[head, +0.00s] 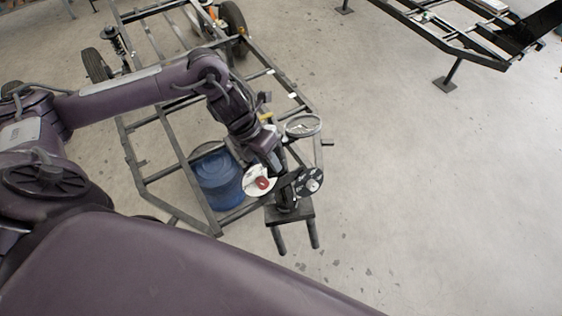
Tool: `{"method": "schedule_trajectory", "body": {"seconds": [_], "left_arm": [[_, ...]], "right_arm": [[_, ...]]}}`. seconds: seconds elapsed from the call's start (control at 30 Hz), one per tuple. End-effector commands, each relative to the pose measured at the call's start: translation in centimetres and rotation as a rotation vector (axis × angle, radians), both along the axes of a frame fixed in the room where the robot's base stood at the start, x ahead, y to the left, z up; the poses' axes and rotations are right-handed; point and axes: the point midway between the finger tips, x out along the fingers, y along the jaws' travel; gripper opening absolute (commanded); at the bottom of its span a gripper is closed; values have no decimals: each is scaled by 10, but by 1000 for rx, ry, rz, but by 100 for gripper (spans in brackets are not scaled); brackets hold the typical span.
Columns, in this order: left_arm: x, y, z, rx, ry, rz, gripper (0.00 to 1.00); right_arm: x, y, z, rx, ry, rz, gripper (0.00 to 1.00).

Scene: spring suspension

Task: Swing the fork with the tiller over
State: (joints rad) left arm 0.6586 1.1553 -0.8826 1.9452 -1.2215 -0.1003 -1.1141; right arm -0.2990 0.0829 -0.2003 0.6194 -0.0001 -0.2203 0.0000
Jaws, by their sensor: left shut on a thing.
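The fork (295,235) is a dark plate with two prongs pointing toward the bottom of the picture, at the front end of a grey tube frame. A dark upright post, which looks like the tiller (287,178), rises from the fork between a white disc with a red centre (261,181) and a black disc (308,181). My left gripper (275,166) reaches down to this post from the upper left and is shut on it. The fingertips are small and partly hidden by the wrist and discs. My right gripper is not in view.
The tube frame (181,160) extends to the upper left, with wheels (233,18) near its far end. A blue drum (217,178) stands inside it beside the fork. A silver ring (302,125) lies just behind. Another dark frame (440,32) stands upper right. The right floor is clear.

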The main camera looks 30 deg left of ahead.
Motion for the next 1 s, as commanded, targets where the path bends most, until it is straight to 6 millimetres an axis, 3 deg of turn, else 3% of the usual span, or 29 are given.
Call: {"method": "schedule_trajectory", "body": {"seconds": [0.2, 0.7, 0.73, 0.87, 1.0], "left_arm": [[-5, 10, -3, -13, -28, -66, 0], [-6, 13, -1, -20, -36, -86, 0], [-6, 13, -1, -19, -36, -86, 27], [-7, 13, -1, -20, -35, -86, 44], [-7, 12, -2, -19, -33, -87, 46]], "right_arm": [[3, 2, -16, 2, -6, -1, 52], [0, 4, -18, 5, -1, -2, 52], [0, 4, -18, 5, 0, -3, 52], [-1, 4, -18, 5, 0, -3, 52], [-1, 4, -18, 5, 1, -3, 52]]}}
